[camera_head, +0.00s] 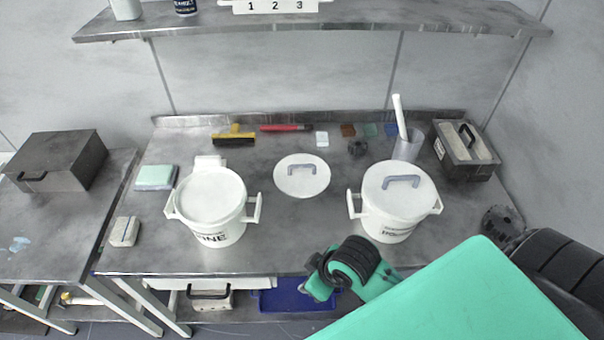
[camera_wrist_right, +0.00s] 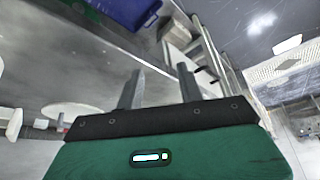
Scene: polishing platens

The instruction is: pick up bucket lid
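A round white lid (camera_head: 290,186) with a grey handle lies flat on the metal table between two white buckets in the head view. The left bucket (camera_head: 223,238) shows a plain white top with no handle; I cannot tell its contents. The right bucket (camera_head: 386,231) carries a similar lid (camera_head: 402,170) with a grey handle. My right gripper's two fingers stand apart with nothing between them in the right wrist view (camera_wrist_right: 160,86). In the head view my right arm comes in at lower right, and its fingertips cannot be made out. My left gripper is not in view.
A grey cylinder (camera_head: 408,147) holding a white rod stands behind the right bucket. A dark box (camera_head: 466,166) sits at the back right. A yellow brush (camera_head: 234,137) and red tool (camera_head: 287,128) lie behind the lid. Bare table (camera_head: 300,235) lies in front of the lid.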

